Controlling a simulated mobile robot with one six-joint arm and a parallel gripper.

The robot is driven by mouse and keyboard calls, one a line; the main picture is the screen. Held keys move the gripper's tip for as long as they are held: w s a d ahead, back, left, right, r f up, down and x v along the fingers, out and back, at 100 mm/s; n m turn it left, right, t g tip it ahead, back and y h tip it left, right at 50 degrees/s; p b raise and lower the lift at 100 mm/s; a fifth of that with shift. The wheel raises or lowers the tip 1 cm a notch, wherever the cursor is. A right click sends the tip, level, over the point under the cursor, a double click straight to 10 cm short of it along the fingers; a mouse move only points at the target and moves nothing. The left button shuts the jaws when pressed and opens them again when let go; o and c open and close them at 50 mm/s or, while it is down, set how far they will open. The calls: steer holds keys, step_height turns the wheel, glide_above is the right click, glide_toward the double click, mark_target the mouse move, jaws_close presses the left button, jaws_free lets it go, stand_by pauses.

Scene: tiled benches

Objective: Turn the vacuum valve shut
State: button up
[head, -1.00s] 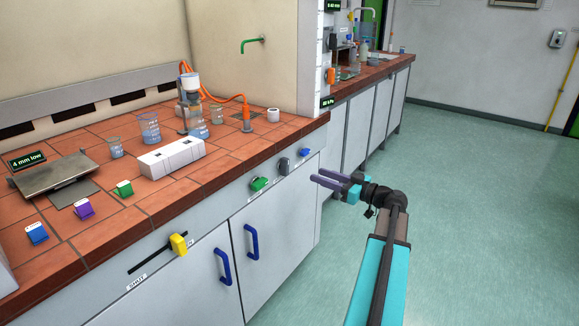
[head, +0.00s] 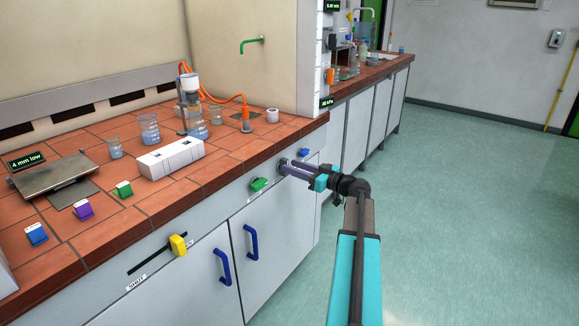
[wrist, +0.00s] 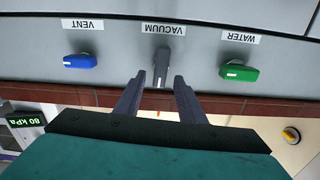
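The vacuum valve is a dark grey knob (wrist: 162,62) under an upside-down VACUUM label (wrist: 163,29) in the wrist view. Its long side stands vertical there, with a white mark low on it. My gripper (wrist: 157,83) is open, one finger on each side of the knob's lower part. I see a gap on both sides; whether the tips reach past the knob's face I cannot tell. In the head view my gripper (head: 283,168) points at the bench front and hides most of the knob. A display (wrist: 25,121) reads 80 kPa.
A blue VENT knob (wrist: 80,61) and a green WATER knob (wrist: 239,72) flank the valve, both lying roughly horizontal. A yellow slider (head: 178,245) and blue door handles (head: 251,243) sit on the bench front. Glassware stands on the tiled top. The floor at right is clear.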

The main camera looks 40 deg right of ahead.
steer(key=shift+x, duration=1.2)
steer(key=shift+d, duration=0.1)
jaws_close()
steer(key=shift+d+m, duration=0.1)
steer(key=shift+m, duration=0.3)
steer(key=m, duration=0.5)
steer(key=d+f+m+p, duration=0.1)
steer(key=m, duration=0.5)
steer(key=m+p, duration=0.1)
steer(key=m, duration=0.4)
steer(key=shift+w+d+f, duration=0.15)
steer(key=shift+m, duration=0.3)
